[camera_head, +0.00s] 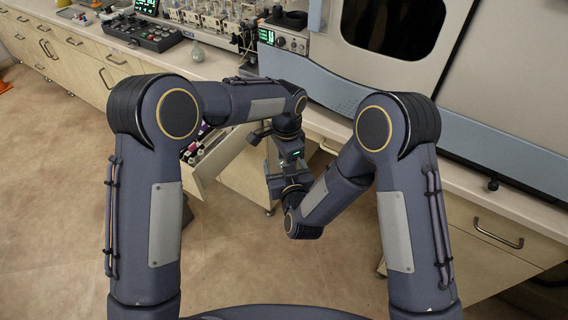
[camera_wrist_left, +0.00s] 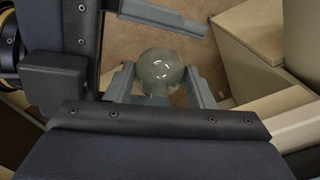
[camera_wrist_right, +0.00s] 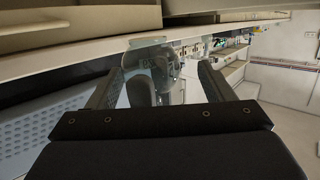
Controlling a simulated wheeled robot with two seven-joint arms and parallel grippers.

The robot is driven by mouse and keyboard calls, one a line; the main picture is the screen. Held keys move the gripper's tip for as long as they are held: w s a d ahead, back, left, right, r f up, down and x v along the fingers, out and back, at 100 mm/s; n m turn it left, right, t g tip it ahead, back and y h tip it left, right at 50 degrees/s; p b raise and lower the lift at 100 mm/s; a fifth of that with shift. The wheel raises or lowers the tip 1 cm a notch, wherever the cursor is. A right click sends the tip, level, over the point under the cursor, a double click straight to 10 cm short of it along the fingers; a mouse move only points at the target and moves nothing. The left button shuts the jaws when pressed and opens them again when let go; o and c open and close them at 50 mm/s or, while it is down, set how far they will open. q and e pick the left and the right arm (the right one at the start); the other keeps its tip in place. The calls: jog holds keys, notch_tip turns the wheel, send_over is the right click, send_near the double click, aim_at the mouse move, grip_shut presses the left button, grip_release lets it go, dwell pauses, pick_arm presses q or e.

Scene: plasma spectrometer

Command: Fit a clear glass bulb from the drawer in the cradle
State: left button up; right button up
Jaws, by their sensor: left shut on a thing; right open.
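A clear round glass bulb (camera_wrist_left: 160,72) sits between the fingers of my left gripper (camera_wrist_left: 162,90), which is shut on it. My right gripper (camera_wrist_right: 160,88) is open. Its fingers stand on either side of clear glass (camera_wrist_right: 152,62) in the right wrist view, apparently the same bulb. In the head view my left gripper (camera_head: 289,160) and right gripper (camera_head: 274,172) are close together in front of the counter; the bulb is too small to make out there. An open drawer (camera_head: 217,163) holds several coloured items left of the grippers. I cannot make out the cradle.
The counter (camera_head: 225,65) runs behind, with a control box (camera_head: 141,32), a small pale green vessel (camera_head: 197,52) and several glass pieces at the back. A large spectrometer cabinet (camera_head: 400,75) stands at the right.

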pick_arm(q)
jog(key=shift+d, duration=0.1)
pick_arm(e)
jog(key=shift+a, duration=0.1)
jog(key=c, duration=1.1)
pick_arm(q)
jog(key=o, duration=1)
pick_arm(e)
jog(key=shift+o, duration=0.2)
